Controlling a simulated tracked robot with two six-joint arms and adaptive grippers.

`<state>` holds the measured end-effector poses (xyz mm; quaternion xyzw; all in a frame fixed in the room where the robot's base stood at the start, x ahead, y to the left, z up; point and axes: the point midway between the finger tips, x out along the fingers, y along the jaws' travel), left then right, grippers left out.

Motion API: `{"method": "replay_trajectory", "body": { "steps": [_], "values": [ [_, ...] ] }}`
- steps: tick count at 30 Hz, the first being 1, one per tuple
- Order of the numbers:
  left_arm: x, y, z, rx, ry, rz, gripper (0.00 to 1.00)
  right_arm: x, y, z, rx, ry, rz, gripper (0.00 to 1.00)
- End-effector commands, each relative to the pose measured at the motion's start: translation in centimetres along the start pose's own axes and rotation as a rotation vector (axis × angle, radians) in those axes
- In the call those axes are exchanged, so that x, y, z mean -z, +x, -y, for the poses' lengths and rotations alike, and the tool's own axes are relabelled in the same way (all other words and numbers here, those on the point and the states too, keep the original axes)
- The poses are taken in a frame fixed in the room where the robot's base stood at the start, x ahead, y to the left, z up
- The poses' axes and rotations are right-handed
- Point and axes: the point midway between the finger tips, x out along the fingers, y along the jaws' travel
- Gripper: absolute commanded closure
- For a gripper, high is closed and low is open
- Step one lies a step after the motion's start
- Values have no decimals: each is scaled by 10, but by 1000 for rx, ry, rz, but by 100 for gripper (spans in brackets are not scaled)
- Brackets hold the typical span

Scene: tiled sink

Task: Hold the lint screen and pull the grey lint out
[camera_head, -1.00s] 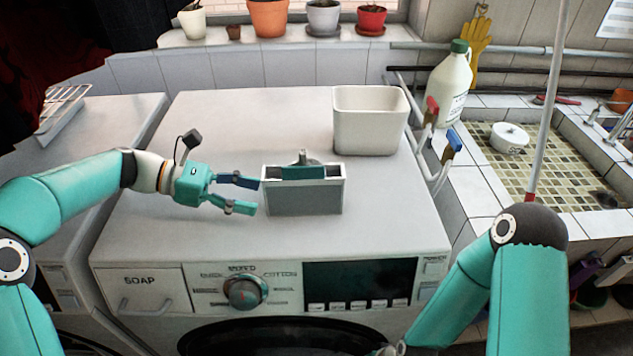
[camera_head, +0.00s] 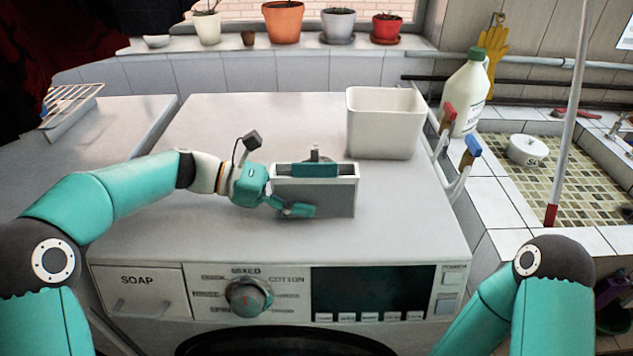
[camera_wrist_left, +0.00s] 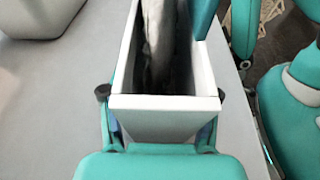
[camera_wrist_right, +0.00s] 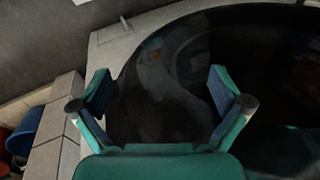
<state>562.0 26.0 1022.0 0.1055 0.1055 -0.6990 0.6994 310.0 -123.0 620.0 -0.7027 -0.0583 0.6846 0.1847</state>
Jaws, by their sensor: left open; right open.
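The lint screen (camera_head: 335,199), a narrow white-edged box with a grey front, stands upright on the washer top. A teal piece (camera_head: 315,171) sits along its upper edge. A grey tuft, apparently the lint (camera_head: 315,153), sticks up behind that; the left wrist view shows a pale grey mass (camera_wrist_left: 160,45) inside the box. My left gripper (camera_wrist_left: 162,118) is open around the box's left end, one finger on each side; I cannot tell whether they touch it. The far finger is hidden in the head view. My right gripper (camera_wrist_right: 161,90) is open and empty before the dark round washer door.
A white bin (camera_head: 384,125) stands behind and right of the screen. Red and blue-ended handles (camera_head: 471,150) rise at the washer's right edge, beside the tiled sink (camera_head: 555,185). A white bottle (camera_head: 465,98) stands behind them. The washer top left of the bin is clear.

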Motion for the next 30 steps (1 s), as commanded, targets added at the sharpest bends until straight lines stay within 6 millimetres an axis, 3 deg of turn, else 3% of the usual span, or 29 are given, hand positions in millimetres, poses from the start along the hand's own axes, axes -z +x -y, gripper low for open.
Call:
{"method": "replay_trajectory", "body": {
  "steps": [6,15,22,30],
  "values": [
    [0,12,0,0,-2,0,40,0,-1,0,0,0,0,0],
    [1,13,0,0,-1,0,40,0,-1,0,0,0,1,0],
    [1,13,0,-1,-1,-1,76,0,-1,0,0,0,1,0],
    [1,12,0,-1,-1,-1,76,0,-1,0,0,0,1,0]
  ]
}}
